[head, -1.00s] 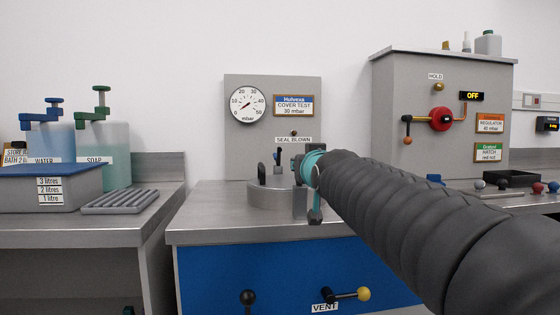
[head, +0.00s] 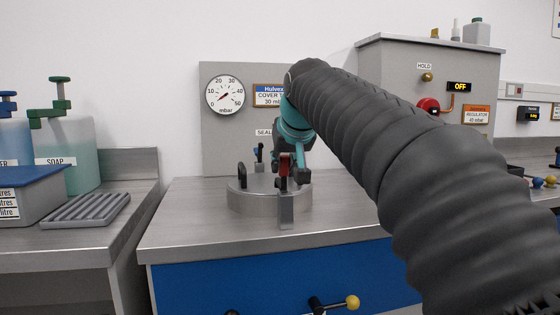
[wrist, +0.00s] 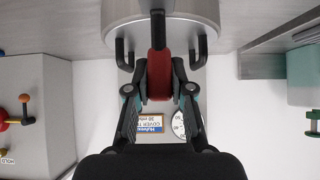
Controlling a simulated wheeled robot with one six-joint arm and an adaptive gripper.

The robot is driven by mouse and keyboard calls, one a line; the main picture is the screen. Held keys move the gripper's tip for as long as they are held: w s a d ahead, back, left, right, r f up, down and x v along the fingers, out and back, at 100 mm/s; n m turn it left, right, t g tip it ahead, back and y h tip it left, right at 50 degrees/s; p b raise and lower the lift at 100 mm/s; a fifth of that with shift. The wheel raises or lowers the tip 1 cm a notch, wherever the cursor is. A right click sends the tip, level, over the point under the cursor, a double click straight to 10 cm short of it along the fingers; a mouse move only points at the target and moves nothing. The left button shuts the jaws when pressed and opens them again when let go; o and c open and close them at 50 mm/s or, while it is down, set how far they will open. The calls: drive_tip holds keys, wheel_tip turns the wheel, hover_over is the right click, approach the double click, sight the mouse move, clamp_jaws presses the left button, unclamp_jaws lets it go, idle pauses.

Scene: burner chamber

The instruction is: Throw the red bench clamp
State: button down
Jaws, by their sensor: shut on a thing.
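The red bench clamp (head: 284,163) stands at the front edge of a round metal lid (head: 240,200), above a grey bracket (head: 287,210). In the wrist view the clamp's red grip (wrist: 158,72) lies between my fingers, with a dark bar running from it over the lid. My gripper (head: 296,172) comes down from the upper right and is shut on the red grip; it also fills the middle of the wrist view (wrist: 159,88). The arm and fingers partly hide the clamp in the head view, and its exact angle is hard to tell.
Two dark handles (head: 242,175) stand on the lid. A gauge (head: 225,95) is on the panel behind. A yellow-knobbed lever (head: 352,302) sticks out of the blue front below. A grey cabinet (head: 400,70) stands right; a soap tank (head: 70,150) stands left. The bench left of the lid is clear.

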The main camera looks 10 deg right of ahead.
drive_tip(key=shift+w+f+g, duration=0.1)
drive_tip(key=shift+w+g, duration=0.25)
drive_tip(key=shift+g, duration=0.25)
drive_tip(key=c, duration=1)
unclamp_jaws()
drive_tip(key=shift+w, duration=0.1)
drive_tip(key=v, duration=1.2)
drive_tip(key=shift+w+a, duration=0.1)
